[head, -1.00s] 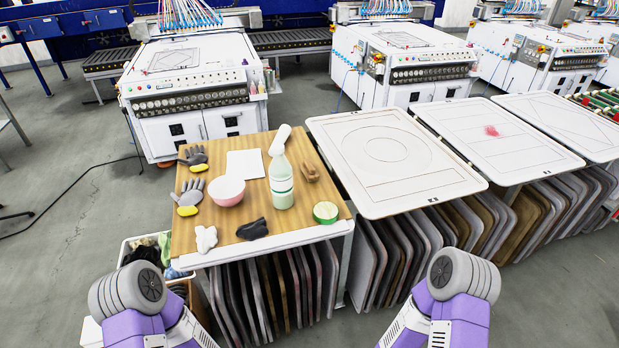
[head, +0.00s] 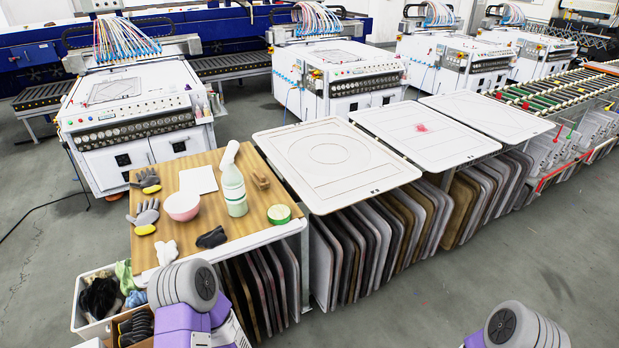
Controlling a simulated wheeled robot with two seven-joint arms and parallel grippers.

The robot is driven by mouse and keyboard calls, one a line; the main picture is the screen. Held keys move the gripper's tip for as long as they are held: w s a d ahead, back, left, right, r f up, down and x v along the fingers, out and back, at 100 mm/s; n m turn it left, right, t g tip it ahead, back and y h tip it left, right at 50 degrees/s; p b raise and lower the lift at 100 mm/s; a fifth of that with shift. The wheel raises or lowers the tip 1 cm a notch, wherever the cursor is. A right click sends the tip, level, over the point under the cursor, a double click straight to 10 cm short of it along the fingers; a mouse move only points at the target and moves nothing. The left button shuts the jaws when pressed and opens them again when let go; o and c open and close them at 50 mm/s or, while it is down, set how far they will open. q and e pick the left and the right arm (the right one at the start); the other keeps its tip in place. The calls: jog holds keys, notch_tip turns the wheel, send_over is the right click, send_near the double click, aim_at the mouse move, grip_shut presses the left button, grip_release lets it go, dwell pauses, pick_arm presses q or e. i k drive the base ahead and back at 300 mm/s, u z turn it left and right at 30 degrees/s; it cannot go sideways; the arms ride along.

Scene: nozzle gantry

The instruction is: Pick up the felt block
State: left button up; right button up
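A small brown block (head: 261,178), which looks like the felt block, lies at the right back of the wooden-topped table (head: 160,215). It sits just right of a white bottle with a green label (head: 233,185) and behind a round green-rimmed tin (head: 279,214). Its fine detail is too small to tell. Nothing holds it. Neither of my grippers shows; only upper parts of my two arms are in view along the bottom edge, short of the table top.
A crate of cloths (head: 84,325) stands front left. White platens (head: 335,165) adjoin right; floor is open at right.

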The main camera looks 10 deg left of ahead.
aim_at(262, 182)
jog(key=z, duration=0.1)
jog(key=i, duration=0.75)
jog(key=u, duration=1.9)
